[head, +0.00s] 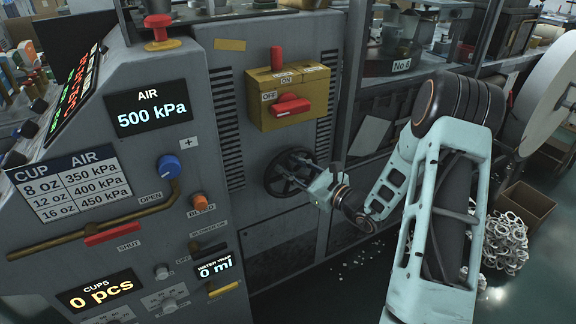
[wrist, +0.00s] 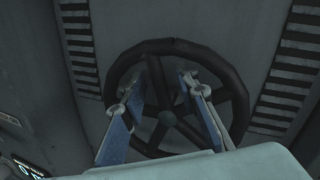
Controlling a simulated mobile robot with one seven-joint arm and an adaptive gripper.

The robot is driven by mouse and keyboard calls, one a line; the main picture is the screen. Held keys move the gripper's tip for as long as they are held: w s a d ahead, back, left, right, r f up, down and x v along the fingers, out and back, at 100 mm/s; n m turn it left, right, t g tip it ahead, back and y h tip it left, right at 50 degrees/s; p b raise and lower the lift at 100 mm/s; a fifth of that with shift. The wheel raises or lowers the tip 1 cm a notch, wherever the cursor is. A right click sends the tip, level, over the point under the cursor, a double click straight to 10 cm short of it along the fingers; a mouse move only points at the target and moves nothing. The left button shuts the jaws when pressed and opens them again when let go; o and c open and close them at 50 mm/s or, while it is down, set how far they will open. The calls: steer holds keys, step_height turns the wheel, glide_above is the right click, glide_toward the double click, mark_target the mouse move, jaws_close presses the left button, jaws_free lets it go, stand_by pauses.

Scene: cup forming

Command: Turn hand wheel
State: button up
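The dark hand wheel (head: 272,176) is mounted on the grey machine panel, below the yellow switch box. In the wrist view the wheel (wrist: 171,46) fills the middle, with its rim, several spokes and central hub showing. My gripper (head: 310,172) is at the right part of the wheel in the head view. In the wrist view my gripper (wrist: 161,95) has its two blue-padded fingers spread apart in front of the wheel, with spokes showing between them. Nothing is clamped. Whether a fingertip touches the wheel or reaches between the spokes I cannot tell.
The yellow box (head: 290,97) with red switches sits above the wheel. Slotted vents flank the wheel. The control console (head: 100,180) on the left shows 500 kPa, 0 pcs and 0 ml. White rings (head: 506,238) are piled on the floor at right.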

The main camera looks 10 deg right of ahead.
mark_target(298, 166)
steer(key=shift+w+a, duration=0.1)
jaws_close()
stand_by(0.3)
